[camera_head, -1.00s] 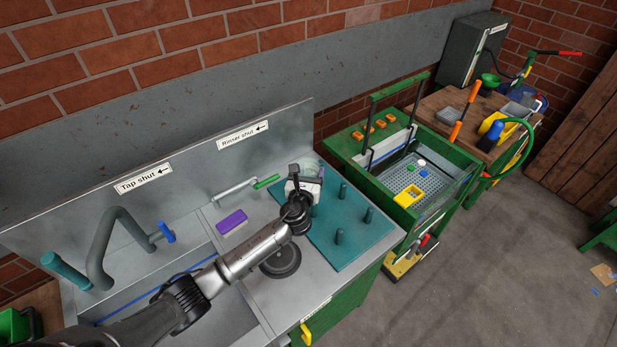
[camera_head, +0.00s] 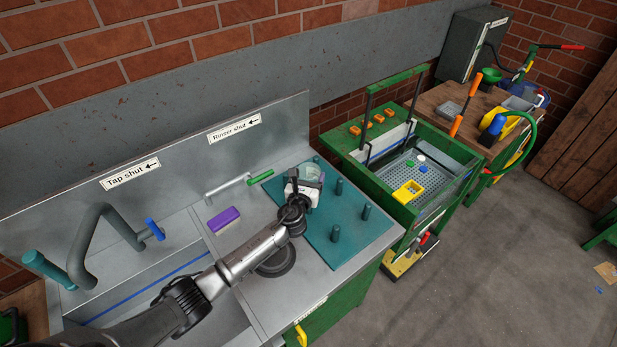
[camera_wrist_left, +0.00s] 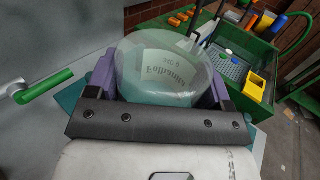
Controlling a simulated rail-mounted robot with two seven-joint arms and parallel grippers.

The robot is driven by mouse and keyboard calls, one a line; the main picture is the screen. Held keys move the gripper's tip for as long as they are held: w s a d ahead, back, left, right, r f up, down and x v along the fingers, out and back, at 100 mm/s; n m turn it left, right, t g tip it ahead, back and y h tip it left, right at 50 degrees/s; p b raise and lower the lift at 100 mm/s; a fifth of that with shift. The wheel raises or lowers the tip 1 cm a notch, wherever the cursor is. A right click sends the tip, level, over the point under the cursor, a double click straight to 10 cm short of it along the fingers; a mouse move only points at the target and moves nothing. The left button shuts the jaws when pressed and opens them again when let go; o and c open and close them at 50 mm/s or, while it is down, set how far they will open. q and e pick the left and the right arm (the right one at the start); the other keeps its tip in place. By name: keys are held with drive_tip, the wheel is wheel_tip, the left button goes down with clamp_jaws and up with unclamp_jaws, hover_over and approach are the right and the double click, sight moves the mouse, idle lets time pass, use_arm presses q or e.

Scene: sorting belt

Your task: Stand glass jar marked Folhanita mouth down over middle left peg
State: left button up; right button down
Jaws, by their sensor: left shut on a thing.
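My left gripper (camera_head: 308,183) is shut on a clear glass jar (camera_head: 313,170), which it holds over the back left part of the teal peg board (camera_head: 345,250). In the left wrist view, the jar (camera_wrist_left: 165,65) sits between purple finger pads, and a pale label reading Folhanita shows through the glass. Three teal pegs stand clear of the gripper: one at the back (camera_head: 339,187), one at the right (camera_head: 366,212) and one at the front (camera_head: 335,233). The jar and gripper hide the board's back left part. The jar's underside is hidden. My right gripper is out of view.
A purple block (camera_head: 223,219) lies on the steel counter left of the board. The rinser's green-handled lever (camera_head: 260,178) is close behind the gripper. A green tub with a perforated tray (camera_head: 430,180) stands to the right. The board's front and right are free.

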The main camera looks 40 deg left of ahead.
use_arm(q)
wheel_tip(320, 180, down, 5)
drive_tip(key=b, duration=0.4)
drive_tip(key=shift+f+b, duration=0.1)
drive_tip(key=shift+b, duration=0.25)
drive_tip(key=shift+f+b, duration=1.4)
drive_tip(key=shift+f, duration=0.4)
drive_tip(key=shift+f+b, duration=0.35)
drive_tip(key=shift+f, duration=0.1)
drive_tip(key=o, duration=1.1)
drive_tip(key=p+v, duration=0.2)
drive_tip(key=v, duration=1.1)
drive_tip(key=shift+s, duration=0.4)
drive_tip(key=shift+d, duration=0.1)
